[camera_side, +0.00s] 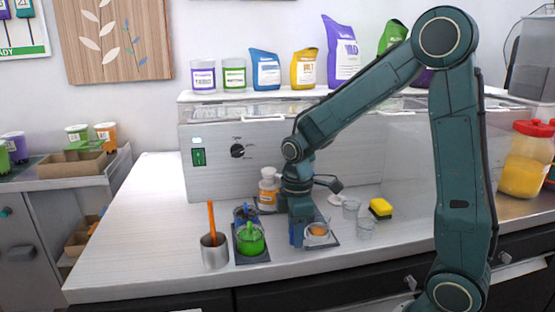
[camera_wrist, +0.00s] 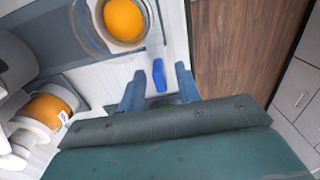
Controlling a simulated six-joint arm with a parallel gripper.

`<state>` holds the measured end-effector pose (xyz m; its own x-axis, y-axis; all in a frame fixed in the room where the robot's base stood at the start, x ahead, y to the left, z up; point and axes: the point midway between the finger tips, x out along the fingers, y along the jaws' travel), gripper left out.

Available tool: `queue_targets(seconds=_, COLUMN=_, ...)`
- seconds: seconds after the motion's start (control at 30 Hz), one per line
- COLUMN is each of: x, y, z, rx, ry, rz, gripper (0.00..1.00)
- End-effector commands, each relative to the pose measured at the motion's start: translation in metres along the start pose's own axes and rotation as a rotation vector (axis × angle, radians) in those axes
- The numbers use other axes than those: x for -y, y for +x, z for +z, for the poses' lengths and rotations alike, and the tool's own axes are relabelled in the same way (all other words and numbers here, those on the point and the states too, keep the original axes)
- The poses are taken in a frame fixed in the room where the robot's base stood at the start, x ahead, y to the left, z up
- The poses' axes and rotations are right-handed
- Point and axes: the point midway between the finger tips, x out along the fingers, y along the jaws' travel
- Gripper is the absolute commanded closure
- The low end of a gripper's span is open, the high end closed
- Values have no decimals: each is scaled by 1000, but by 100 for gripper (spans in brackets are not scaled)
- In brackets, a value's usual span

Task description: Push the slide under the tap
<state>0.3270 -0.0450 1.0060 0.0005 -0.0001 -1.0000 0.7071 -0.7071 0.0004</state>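My gripper (camera_side: 297,236) points down at the counter, between the dark plate (camera_side: 262,258) on the left and the dark plate (camera_side: 335,242) on the right. A clear glass with an orange filling (camera_side: 318,232) stands on the right plate. In the wrist view my two blue fingers (camera_wrist: 158,90) are apart. A small blue tab (camera_wrist: 159,74) lies between them, with a gap on each side. The glass with its orange filling (camera_wrist: 123,19) is just beyond the fingers. Which piece is the slide and which the tap I cannot tell for sure.
A green cup (camera_side: 250,239) stands on the left plate, beside a metal cup (camera_side: 214,250) with an orange stick. A white bottle with an orange label (camera_side: 268,190) stands behind. Clear glasses (camera_side: 366,229) and a yellow sponge (camera_side: 381,207) are right. The counter's left part is clear.

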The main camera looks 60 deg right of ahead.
Motion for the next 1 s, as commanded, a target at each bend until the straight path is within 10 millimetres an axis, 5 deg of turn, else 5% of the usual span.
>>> queue_targets(seconds=0.23, x=0, y=0, z=0, rx=0, ry=0, rz=0, gripper=66)
queue_targets(seconds=0.4, x=0, y=0, z=0, rx=0, ry=0, rz=0, gripper=100)
queue_targets(seconds=0.73, x=-5, y=0, z=0, rx=0, ry=1, rz=0, gripper=100)
queue_targets(seconds=1.0, x=-39, y=0, z=-1, rx=-1, ry=3, rz=1, gripper=100)
